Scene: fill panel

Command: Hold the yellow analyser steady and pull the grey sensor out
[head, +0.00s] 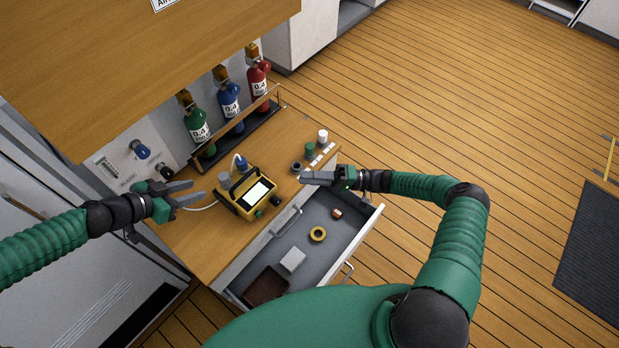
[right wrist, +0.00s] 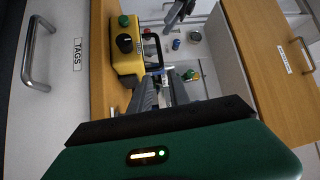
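The yellow analyser (head: 231,203) stands on the wooden counter, its lit screen facing up; it also shows in the right wrist view (right wrist: 125,62). A grey cylinder (head: 224,178), apparently the grey sensor, is at its back left corner; I cannot tell how deeply it is seated. My left gripper (head: 197,192) is open and empty, just left of the analyser and apart from it. My right gripper (head: 304,178) is to the right of the analyser, near the counter's right edge. Its fingers (right wrist: 163,85) look parted and empty in the right wrist view.
Green, blue and red cylinders (head: 230,108) stand in a rack behind. Small green (head: 310,148), white (head: 322,136) and dark (head: 296,167) parts stand at the counter's right. An open drawer (head: 330,244) below holds a yellow ring (head: 318,234) and loose items. A cabinet (head: 120,70) overhangs.

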